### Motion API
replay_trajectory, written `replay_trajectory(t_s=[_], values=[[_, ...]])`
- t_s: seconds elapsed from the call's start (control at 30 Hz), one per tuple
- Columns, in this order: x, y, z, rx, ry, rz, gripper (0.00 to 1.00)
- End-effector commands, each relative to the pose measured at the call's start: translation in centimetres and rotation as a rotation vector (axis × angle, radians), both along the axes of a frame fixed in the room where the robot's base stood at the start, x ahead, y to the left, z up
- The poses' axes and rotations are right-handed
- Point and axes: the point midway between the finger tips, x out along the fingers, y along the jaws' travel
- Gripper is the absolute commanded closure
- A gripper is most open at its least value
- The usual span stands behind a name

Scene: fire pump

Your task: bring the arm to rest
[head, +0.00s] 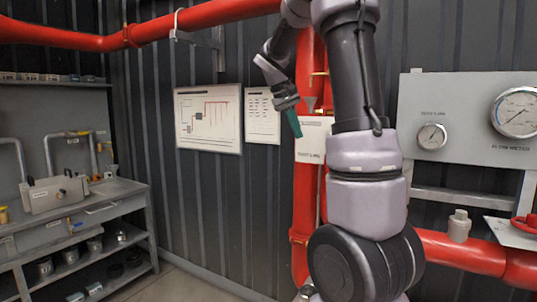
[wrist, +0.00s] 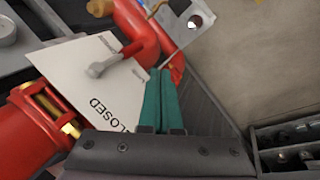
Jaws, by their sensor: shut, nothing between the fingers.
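My gripper (head: 293,124) hangs in mid-air in front of the red vertical pipe in the head view, its green fingers pointing down and slightly right. In the wrist view the two green fingers of my gripper (wrist: 160,98) lie side by side, shut with nothing between them. My arm rises at the right of the middle in the head view and bends over at the top, partly out of the picture.
A red vertical pipe (head: 304,200) with a white sign (head: 311,150) stands behind my gripper. A gauge panel (head: 465,110) is at right, a workbench (head: 75,215) at left. The wrist view shows a "CLOSED" plate (wrist: 88,80) and red piping (wrist: 30,130) beyond the fingers.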

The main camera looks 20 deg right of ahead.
Motion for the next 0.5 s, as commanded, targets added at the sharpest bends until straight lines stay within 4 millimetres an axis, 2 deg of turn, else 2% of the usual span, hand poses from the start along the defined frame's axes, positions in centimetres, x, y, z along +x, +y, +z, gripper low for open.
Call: replay_trajectory(t_s=[0.17,0.27,0.37,0.5], values=[[-0.3,0.2,0.2,0.009,-0.007,0.002,1.00],[-1.5,1.2,0.5,0.050,-0.043,0.008,1.00],[-4.0,3.2,1.0,0.130,-0.115,0.016,1.00],[-8.4,7.2,1.5,0.269,-0.244,0.028,1.00]])
